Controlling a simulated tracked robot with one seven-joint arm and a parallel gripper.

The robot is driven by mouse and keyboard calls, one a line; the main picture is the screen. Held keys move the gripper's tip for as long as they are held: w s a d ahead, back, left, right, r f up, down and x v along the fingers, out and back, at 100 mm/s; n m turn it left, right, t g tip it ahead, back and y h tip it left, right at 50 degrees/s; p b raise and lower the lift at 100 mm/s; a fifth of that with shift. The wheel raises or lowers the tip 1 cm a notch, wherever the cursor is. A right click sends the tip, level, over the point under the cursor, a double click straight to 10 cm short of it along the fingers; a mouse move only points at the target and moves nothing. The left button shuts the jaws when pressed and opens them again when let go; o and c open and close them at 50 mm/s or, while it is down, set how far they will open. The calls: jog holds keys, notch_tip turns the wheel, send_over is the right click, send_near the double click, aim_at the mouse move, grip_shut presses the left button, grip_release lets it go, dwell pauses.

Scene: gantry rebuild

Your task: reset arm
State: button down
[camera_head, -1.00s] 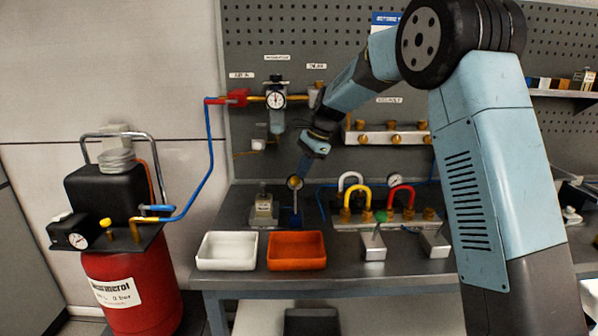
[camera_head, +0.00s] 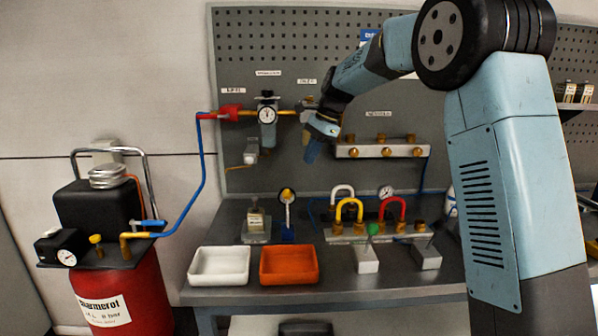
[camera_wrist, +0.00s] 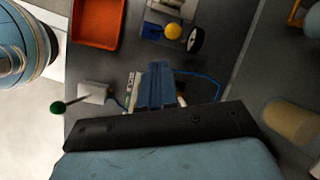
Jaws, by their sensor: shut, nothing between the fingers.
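My gripper (camera_head: 312,150) hangs from my blue arm in front of the pegboard, above the bench and clear of everything on it. In the wrist view its fingers (camera_wrist: 156,85) are together with nothing between them. In the head view the fingers are small and point down and to the left. Below and to the left of it stands a small yellow-topped gauge on a blue base (camera_head: 288,215).
On the bench are a white tray (camera_head: 219,281), an orange tray (camera_head: 289,281) and a manifold with coloured loops (camera_head: 350,210). A red compressor tank (camera_head: 120,300) stands at left. A regulator gauge (camera_head: 267,115) and a brass valve rail (camera_head: 380,151) are on the pegboard.

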jog(key=s+d+r+n+t+h, duration=0.1)
jog(key=s+d+r+n+t, duration=0.2)
jog(key=s+d, duration=0.6)
jog(key=s+d+r+n+h, duration=0.1)
jog(key=s+d+r+n, duration=0.1)
jog(key=s+d+r, duration=0.55)
jog(key=s+d+f+n+t+h, duration=0.1)
jog(key=s+d+f+n, duration=0.2)
jog(key=s, duration=0.8)
jog(key=s+d+f+n+t+h, duration=0.1)
jog(key=s+d+f+n+t, duration=0.1)
jog(key=s+d+f, duration=0.5)
jog(key=s+f+n, duration=0.1)
jog(key=s, duration=0.3)
jog(key=shift+s, duration=0.35)
jog(key=shift+w+f, duration=0.1)
dwell(1.9)
